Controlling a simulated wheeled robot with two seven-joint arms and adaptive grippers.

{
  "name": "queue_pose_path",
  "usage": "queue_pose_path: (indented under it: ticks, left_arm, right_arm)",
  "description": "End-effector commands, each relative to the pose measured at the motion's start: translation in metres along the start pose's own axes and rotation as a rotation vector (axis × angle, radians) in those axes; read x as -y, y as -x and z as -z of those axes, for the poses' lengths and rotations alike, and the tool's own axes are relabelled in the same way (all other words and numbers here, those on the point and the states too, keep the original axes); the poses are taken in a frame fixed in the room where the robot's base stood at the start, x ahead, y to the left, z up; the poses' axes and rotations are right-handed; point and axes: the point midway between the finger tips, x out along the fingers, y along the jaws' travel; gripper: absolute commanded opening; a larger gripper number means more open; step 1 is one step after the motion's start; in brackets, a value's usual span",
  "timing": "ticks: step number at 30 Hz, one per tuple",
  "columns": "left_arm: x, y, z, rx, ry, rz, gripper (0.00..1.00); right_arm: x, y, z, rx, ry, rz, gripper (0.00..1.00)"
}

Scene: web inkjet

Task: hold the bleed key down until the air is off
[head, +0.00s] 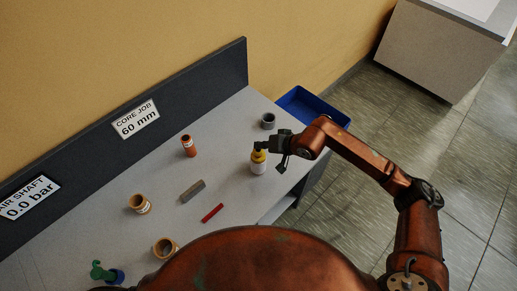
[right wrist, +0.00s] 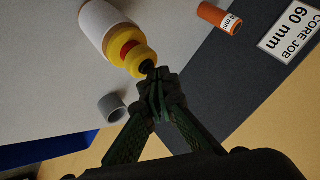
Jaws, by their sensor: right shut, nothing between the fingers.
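A bottle (head: 258,162) with a white body and yellow top stands on the right part of the grey bench. In the right wrist view its black tip (right wrist: 147,67) is right at my closed fingertips (right wrist: 157,82). I cannot tell whether they touch. My right gripper (head: 263,146) is shut and empty just above the bottle. A sign (head: 28,197) on the back panel reads AIR SHAFT 0.0 bar. A green part (head: 101,271) beside a blue piece is at the lower left; I cannot tell whether it is the bleed key. My left gripper is out of view.
An orange can (head: 188,146), grey ring (head: 268,121), grey block (head: 192,191), red stick (head: 212,213) and two tan rings (head: 139,204) (head: 164,248) are on the bench. A blue tray (head: 312,105) lies past its right end. A CORE JOB 60 mm sign (head: 135,119) is behind.

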Motion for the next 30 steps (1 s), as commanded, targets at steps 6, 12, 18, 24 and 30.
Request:
queue_pose_path:
  ticks: [6,12,18,24,30]
  left_arm:
    - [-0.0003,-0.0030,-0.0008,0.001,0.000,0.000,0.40]
    - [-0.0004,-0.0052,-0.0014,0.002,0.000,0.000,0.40]
    - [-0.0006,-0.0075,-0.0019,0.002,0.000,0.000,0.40]
    - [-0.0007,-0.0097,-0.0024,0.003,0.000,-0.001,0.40]
    - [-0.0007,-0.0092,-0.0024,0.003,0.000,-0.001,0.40]
  right_arm:
    - [-0.0011,-0.0015,-0.0012,0.000,0.000,0.000,0.00]
    - [-0.0019,-0.0026,-0.0020,0.000,0.000,0.000,0.00]
    - [-0.0027,-0.0037,-0.0030,0.001,0.000,0.000,0.00]
    - [-0.0035,-0.0048,-0.0040,0.001,0.000,0.000,0.00]
    - [-0.0034,-0.0045,-0.0038,0.001,0.000,-0.001,0.00]
